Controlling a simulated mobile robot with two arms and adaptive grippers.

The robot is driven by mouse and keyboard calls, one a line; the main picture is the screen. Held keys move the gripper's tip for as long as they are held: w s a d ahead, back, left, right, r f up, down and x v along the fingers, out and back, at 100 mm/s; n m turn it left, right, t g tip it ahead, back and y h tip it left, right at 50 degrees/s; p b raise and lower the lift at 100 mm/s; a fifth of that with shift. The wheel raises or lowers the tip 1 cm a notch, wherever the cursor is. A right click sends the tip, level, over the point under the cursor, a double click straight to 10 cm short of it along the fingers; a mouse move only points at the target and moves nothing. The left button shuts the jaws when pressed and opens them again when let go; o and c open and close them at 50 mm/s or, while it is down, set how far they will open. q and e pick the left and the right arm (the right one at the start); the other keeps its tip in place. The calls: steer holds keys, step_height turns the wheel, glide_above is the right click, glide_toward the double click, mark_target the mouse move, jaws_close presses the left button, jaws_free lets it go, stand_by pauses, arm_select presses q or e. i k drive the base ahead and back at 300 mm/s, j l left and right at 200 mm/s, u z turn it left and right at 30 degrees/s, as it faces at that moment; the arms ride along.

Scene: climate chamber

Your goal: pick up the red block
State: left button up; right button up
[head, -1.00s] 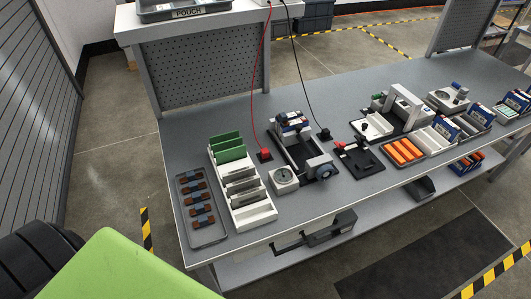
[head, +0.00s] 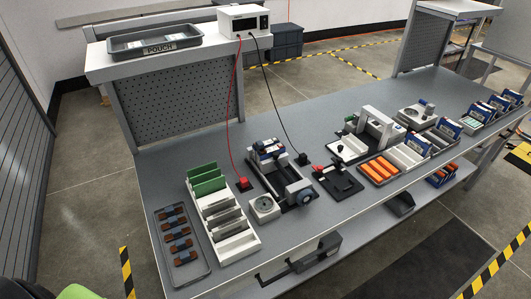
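A small red block (head: 243,184) sits on a dark base on the grey bench top, at the foot of a red cable. It stands between the white rack with green and grey boards (head: 238,240) and the black fixture with a clamped part (head: 283,190). A smaller red part (head: 319,169) shows on a black stand to its right. Neither of my grippers shows in the head view. Only a green part and a dark part of my own body show at the bottom left corner.
The red and black cables hang from a white device (head: 243,20) on the shelf. Bare bench lies behind the red block.

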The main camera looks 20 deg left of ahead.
mark_target(243, 181)
steer(key=u, duration=0.65)
steer(key=k, duration=0.25)
steer(key=l+u, duration=0.1)
steer(key=u, duration=0.35)
steer(key=i+l+u, duration=0.15)
steer(key=l+u, duration=0.2)
steer(key=l, duration=0.75)
steer(key=l+u, duration=0.35)
steer(key=l, duration=0.75)
steer(key=i, duration=0.05)
